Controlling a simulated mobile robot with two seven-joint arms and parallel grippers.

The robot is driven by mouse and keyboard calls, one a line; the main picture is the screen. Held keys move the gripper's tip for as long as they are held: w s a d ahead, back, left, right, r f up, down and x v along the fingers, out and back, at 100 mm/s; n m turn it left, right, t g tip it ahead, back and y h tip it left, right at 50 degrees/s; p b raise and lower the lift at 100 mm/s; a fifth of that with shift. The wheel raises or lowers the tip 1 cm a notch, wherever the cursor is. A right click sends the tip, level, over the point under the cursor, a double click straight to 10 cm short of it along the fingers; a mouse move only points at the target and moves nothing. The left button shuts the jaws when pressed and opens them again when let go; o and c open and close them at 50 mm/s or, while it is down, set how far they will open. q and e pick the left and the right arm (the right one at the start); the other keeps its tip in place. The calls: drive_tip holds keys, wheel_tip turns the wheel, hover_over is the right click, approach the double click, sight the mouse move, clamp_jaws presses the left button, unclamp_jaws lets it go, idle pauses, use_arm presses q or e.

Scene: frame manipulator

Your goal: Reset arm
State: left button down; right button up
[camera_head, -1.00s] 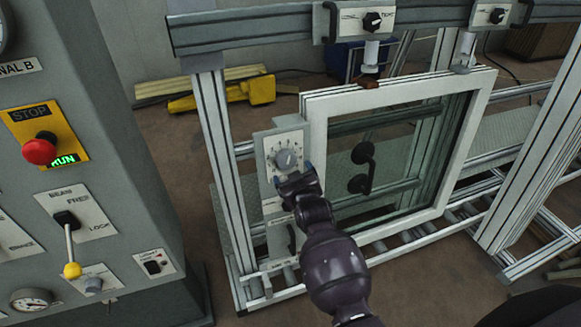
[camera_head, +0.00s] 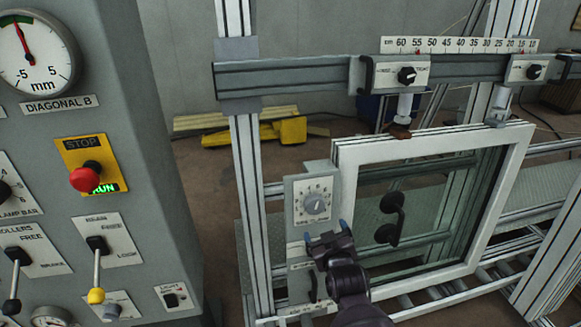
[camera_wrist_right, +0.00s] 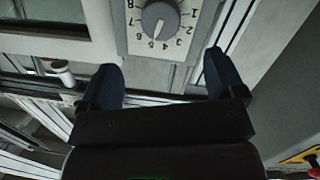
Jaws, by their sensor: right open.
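My right gripper (camera_head: 326,232) is open and empty, just below a grey dial (camera_head: 316,204) on a white scale plate at the left side of the frame. In the right wrist view the two dark fingers (camera_wrist_right: 165,75) stand wide apart. The dial (camera_wrist_right: 160,20) shows beyond them, apart from the fingers. My right arm reaches up from the bottom of the head view. My left gripper is not in view.
A white window frame (camera_head: 345,190) with a black double-cup handle (camera_head: 391,218) stands in a metal rig. A clamp bar (camera_head: 300,76) crosses above. A grey control cabinet (camera_head: 140,180) with a red stop button (camera_head: 85,178) stands at left.

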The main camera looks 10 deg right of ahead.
drive_tip(key=s+d+f+g, duration=0.1)
drive_tip(key=s+d+f, duration=0.1)
drive_tip(key=s, duration=0.7)
drive_tip(key=s+d+f+m+g, duration=0.1)
drive_tip(key=s+d+f+g, duration=0.1)
drive_tip(key=s+f, duration=0.3)
drive_tip(key=s+d+f+m+g, duration=0.1)
drive_tip(key=s+d+f, duration=0.3)
drive_tip(key=s, duration=0.8)
drive_tip(key=shift+s+f+y, duration=0.25)
drive_tip(key=shift+s+y, duration=0.05)
drive_tip(key=shift+s, duration=0.1)
